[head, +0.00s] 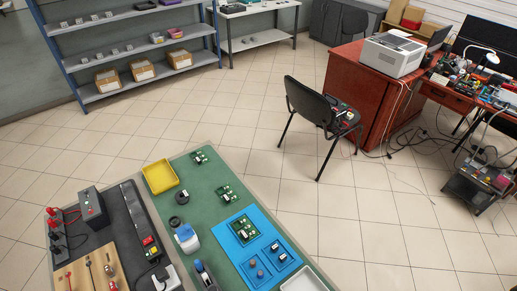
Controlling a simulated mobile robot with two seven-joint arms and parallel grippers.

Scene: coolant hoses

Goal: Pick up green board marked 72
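Several small green circuit boards lie on a green work mat (212,222) on the table. One board (199,157) is at the mat's far end. A second board (225,194) lies nearer, towards the mat's right edge. A third board (243,228) lies on a blue mat (232,248). The boards carry pale and dark parts, but their markings are too small to read, so I cannot tell which is 72. Neither of my grippers is in view.
A yellow tray (160,177), a dark round item (182,197) and a white-and-blue bottle (187,237) stand left of the boards. A white tray (304,281) is at the near right. A black chair (318,112) stands beyond, with open tiled floor around the table.

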